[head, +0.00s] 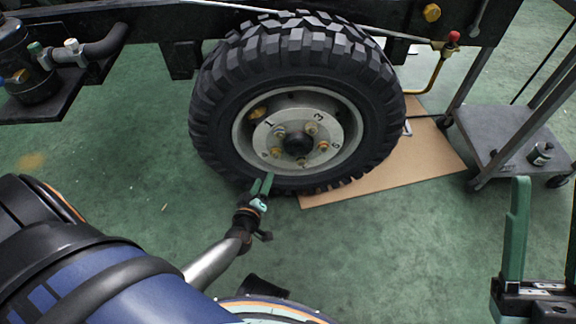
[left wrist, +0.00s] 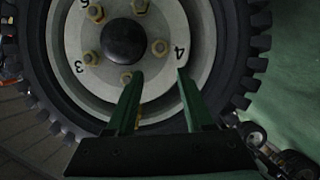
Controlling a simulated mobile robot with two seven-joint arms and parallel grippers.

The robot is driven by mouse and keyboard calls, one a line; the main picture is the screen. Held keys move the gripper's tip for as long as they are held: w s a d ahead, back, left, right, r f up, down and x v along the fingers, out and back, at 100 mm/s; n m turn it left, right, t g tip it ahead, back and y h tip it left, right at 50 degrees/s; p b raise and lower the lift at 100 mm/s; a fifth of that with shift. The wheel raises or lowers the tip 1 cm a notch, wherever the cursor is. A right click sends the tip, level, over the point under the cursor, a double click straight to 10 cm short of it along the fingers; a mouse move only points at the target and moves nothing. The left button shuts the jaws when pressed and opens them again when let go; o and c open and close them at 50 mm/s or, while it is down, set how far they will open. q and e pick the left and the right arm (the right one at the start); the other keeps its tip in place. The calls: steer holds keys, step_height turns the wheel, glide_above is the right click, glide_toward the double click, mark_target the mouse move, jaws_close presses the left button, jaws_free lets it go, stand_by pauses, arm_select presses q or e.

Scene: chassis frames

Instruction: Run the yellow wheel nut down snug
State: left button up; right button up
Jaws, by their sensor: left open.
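The wheel (head: 298,105) has a black knobbly tyre and a pale rim with a dark hub cap (head: 298,144). Several yellowish nuts ring the hub, among them one below the numeral 3 (head: 311,129). I cannot tell which nut is loose. My left gripper (head: 263,183) is open in front of the tyre's lower edge. In the left wrist view its fingers (left wrist: 160,75) point at the rim, a yellowish patch showing between them. My right gripper (head: 545,225) is open and empty at lower right.
A brown board (head: 400,172) lies on the green floor beneath the wheel. A grey trolley (head: 510,135) with a small dark bottle (head: 540,153) stands at the right. The black chassis frame (head: 180,55) runs above the wheel. The floor left of the wheel is clear.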

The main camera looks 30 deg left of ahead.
mark_target(274, 155)
arm_select(q)
steer(key=b+x, duration=0.5)
steer(key=x, duration=0.6)
steer(key=shift+f+b, duration=0.15)
steer(key=shift+b, duration=0.2)
steer(key=shift+w+a, duration=0.25)
steer(key=shift+w, duration=0.4)
arm_select(e)
step_height(274, 155, down, 7)
steer(key=a, duration=0.1)
steer(key=shift+w+n+g, duration=0.15)
steer(key=shift+n+g, duration=0.15)
steer(key=shift+n, duration=0.1)
arm_select(q)
steer(key=shift+c, duration=0.3)
arm_select(e)
steer(key=shift+f, duration=0.1)
arm_select(q)
jaws_close()
